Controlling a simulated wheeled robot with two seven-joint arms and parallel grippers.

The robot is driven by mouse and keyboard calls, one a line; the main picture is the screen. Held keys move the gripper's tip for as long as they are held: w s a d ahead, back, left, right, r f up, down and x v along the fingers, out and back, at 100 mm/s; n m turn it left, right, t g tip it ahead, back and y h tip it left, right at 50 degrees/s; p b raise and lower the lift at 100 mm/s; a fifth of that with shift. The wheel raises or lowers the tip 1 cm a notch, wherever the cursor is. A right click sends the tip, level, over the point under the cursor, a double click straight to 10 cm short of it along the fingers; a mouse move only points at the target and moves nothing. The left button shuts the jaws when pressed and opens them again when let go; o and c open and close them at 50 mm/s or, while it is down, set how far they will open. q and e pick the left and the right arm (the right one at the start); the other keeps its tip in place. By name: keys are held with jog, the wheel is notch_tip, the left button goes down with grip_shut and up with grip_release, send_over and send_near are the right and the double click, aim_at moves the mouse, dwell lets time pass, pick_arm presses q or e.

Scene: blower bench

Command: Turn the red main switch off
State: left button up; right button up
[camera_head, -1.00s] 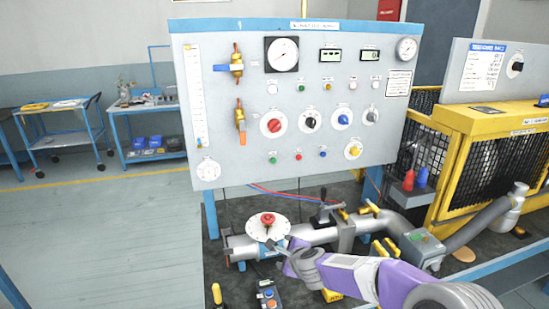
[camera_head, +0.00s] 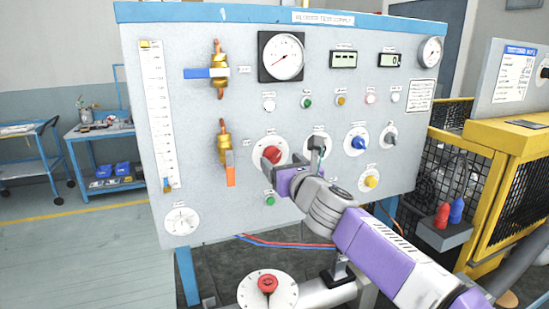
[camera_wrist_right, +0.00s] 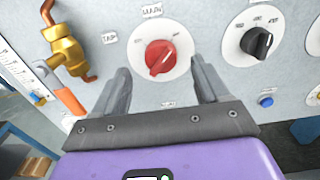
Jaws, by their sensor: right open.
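The red main switch (camera_head: 272,153) is a red rotary knob on a round white dial on the upright grey panel (camera_head: 210,110). In the right wrist view the red switch (camera_wrist_right: 160,57) shows face on, its grip ridge tilted, under a small label. My right gripper (camera_head: 291,155) is in front of the panel at the switch. In the right wrist view my right gripper (camera_wrist_right: 162,72) is open, with one finger on each side of the knob. I cannot tell whether the fingers touch it. My left gripper is not in view.
A black knob (camera_wrist_right: 257,42) sits right of the switch, and a brass valve with an orange handle (camera_head: 227,150) left. A blue knob (camera_head: 357,142) is further right. A red button on a white disc (camera_head: 267,284) is below the panel. A yellow cage (camera_head: 500,150) stands right.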

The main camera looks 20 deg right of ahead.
aim_at(275, 156)
jog(key=shift+w+d, duration=0.1)
jog(key=shift+w, duration=2.1)
jog(key=c, duration=1.1)
jog(key=shift+o, duration=0.2)
